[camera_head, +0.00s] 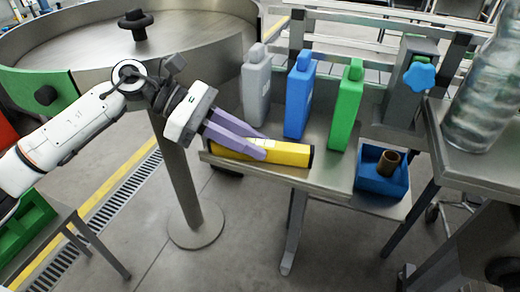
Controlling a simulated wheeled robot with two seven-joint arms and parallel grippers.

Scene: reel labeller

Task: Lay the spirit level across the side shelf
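The yellow spirit level (287,154), with a pale vial window near its middle and dark end caps, lies lengthwise along the front edge of the side shelf (330,178). It seems to rest on the shelf; any small gap below is not visible. My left gripper (264,147) reaches in from the left. Its two purple fingers lie on either side of the level near the vial, one behind and one in front. I cannot tell whether they press on it. The fingers hide part of the level's left half. My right gripper is not in view.
Grey (256,88), blue (299,95) and green (346,105) bottles stand behind the level. A grey post with a blue knob (420,76) stands behind the bin. A round metal table (90,40) is at left.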

